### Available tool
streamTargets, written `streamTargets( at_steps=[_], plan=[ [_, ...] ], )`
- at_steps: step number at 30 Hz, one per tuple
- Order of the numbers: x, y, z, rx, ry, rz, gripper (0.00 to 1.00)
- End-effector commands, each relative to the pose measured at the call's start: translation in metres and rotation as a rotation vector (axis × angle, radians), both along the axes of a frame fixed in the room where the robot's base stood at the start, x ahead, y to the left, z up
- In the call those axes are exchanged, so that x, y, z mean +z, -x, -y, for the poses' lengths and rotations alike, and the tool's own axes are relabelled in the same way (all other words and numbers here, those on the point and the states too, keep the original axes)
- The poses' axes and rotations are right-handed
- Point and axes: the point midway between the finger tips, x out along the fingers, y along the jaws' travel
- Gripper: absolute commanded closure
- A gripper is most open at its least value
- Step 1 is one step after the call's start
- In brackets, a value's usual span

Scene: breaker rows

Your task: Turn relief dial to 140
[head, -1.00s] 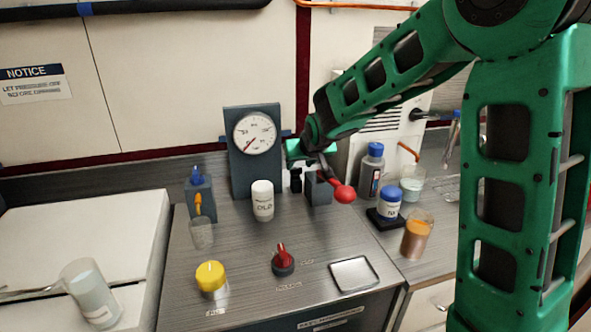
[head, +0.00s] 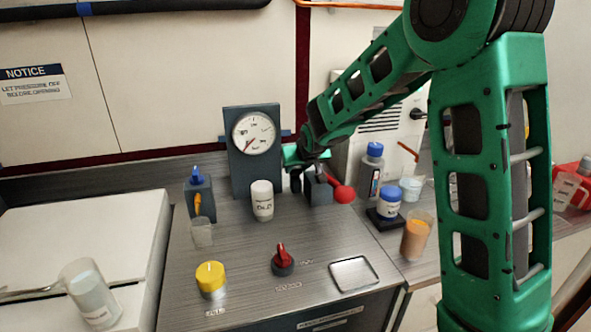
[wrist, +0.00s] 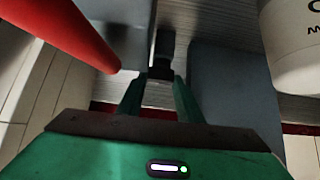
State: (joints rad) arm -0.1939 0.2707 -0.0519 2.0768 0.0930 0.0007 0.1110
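A yellow dial (head: 211,275) with a silver base stands at the front left of the metal worktop. A red knob on a dark base (head: 283,261) stands to its right. The labels beside them are too small to read, so I cannot tell which is the relief dial. A round white gauge (head: 254,133) with a red needle pointing lower left is on the grey upright panel. My gripper (head: 301,175) is at the back, near the red-ended lever (head: 343,193), away from both knobs. In the wrist view its fingers (wrist: 160,95) are apart, with a small dark post (wrist: 163,48) beyond their tips.
A white bottle (head: 262,201) stands before the gauge. A shallow tray (head: 354,273) lies front right. Bottles and an orange-filled beaker (head: 416,235) stand farther right. The worktop's middle is clear.

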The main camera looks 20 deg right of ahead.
Motion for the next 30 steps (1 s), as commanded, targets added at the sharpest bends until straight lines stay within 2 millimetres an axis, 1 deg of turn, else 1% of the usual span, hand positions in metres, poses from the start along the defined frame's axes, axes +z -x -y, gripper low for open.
streamTargets(
  at_steps=[5,11,30],
  plan=[
    [0.0001,0.0001,0.0021,0.019,0.001,-0.001,0.9],
    [-0.0004,-0.0002,0.0041,0.107,0.0,-0.002,0.9],
    [-0.0016,-0.0032,0.01,0.612,0.0,-0.003,0.9]
  ],
)
